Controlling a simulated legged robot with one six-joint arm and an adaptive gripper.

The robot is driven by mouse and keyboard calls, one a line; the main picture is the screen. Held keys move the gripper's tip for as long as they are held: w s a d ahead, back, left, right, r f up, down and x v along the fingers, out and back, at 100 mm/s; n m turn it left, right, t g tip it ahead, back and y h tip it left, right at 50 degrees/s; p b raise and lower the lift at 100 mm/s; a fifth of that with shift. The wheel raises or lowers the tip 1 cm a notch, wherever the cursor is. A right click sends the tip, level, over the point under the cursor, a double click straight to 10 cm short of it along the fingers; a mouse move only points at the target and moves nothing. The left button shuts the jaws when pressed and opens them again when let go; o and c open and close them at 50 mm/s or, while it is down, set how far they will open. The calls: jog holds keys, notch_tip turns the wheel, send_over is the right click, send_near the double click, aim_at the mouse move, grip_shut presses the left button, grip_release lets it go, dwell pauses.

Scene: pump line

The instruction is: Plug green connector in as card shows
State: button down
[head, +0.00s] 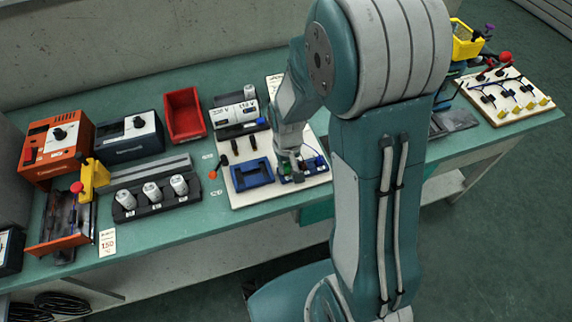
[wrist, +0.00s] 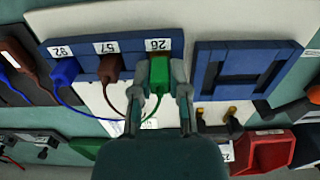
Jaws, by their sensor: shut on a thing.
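My gripper (wrist: 160,88) is shut on the green connector (wrist: 159,70), one finger on each side. The connector's front end is at the right-hand position of the blue socket block (wrist: 84,67), under a white label. I cannot tell how deep it sits. A blue connector (wrist: 64,72) and a brown connector (wrist: 110,68) are at the block's other two positions, with cables trailing. In the head view my gripper (head: 288,160) is low over the white board (head: 240,199), and the block is partly hidden. I cannot identify the task's card with certainty.
An empty blue frame (wrist: 243,68) lies right of the socket block in the wrist view. Another brown plug (wrist: 18,55) is at the left edge. A red bin (head: 184,115) and a rack of white cylinders (head: 151,194) stand left of the board in the head view.

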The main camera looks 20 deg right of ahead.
jog(key=shift+f, duration=0.35)
dwell(0.5)
dwell(0.4)
jog(key=c, duration=0.9)
grip_release()
jog(key=shift+r, duration=2.25)
jog(key=shift+o, duration=0.3)
jog(key=o, duration=0.5)
